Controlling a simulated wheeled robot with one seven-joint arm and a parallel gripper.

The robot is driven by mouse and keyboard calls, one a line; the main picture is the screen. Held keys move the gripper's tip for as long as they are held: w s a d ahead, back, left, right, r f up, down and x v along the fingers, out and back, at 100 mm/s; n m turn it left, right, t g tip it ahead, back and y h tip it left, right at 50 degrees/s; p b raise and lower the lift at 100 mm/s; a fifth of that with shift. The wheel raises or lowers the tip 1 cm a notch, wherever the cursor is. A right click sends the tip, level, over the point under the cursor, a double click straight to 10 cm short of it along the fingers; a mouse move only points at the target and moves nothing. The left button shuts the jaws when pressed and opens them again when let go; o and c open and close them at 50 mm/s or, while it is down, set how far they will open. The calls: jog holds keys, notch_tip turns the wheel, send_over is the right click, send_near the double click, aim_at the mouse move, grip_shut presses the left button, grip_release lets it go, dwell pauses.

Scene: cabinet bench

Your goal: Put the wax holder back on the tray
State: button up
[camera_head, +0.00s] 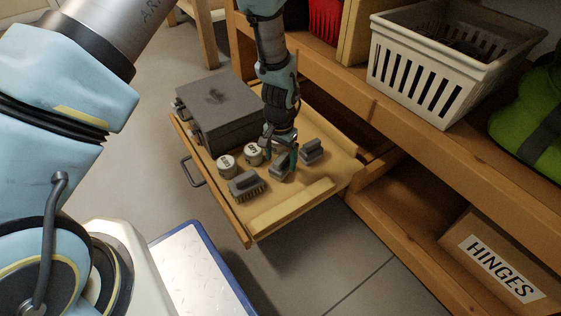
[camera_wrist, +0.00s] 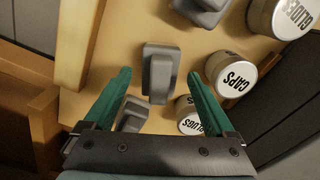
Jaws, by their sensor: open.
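Several similar grey blocks with raised handles lie in the open wooden drawer (camera_head: 291,212); I cannot tell by label which is the wax holder. The middle block (camera_head: 281,171) is right below my gripper (camera_head: 280,155) in the head view, partly hidden by the fingers. In the wrist view this block (camera_wrist: 158,72) appears between the teal fingertips of my gripper (camera_wrist: 159,74). The fingers are open, with gaps on both sides of it. Another block (camera_head: 313,150) lies to the right, and a bristled one (camera_head: 246,186) at front left. No thing is clearly marked as the tray.
Round tins (camera_head: 227,166) stand left of the gripper; one marked CAPS (camera_wrist: 231,76) is close to the right finger. A grey case (camera_head: 217,112) fills the drawer's back left. A white basket (camera_head: 437,70) stands on the bench. A HINGES box (camera_head: 500,262) is below. A blue-rimmed white surface (camera_head: 200,275) is low in front.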

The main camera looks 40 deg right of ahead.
aim_at(280, 158)
notch_tip(280, 158, up, 9)
jog(key=p, duration=0.3)
jog(key=shift+f, duration=0.15)
jog(key=shift+w+a, duration=0.15)
jog(key=shift+w, duration=0.05)
jog(key=w+a+r+n, duration=0.3)
jog(key=w+a+r, duration=0.35)
jog(key=a, duration=0.35)
jog(key=w+a+r+n, duration=0.4)
jog(key=w+a+r, duration=0.2)
jog(key=a+r, duration=0.3)
jog(key=s+a+r+n, duration=0.2)
jog(key=a+r+n, duration=0.1)
jog(key=a, duration=0.7)
jog(key=s+a+r+n+t, duration=0.1)
jog(key=a+r+n, duration=0.2)
jog(key=a, duration=0.8)
jog(key=shift+s+a+r+t, duration=0.3)
jog(key=shift+s+r, duration=0.1)
jog(key=shift+r, duration=0.05)
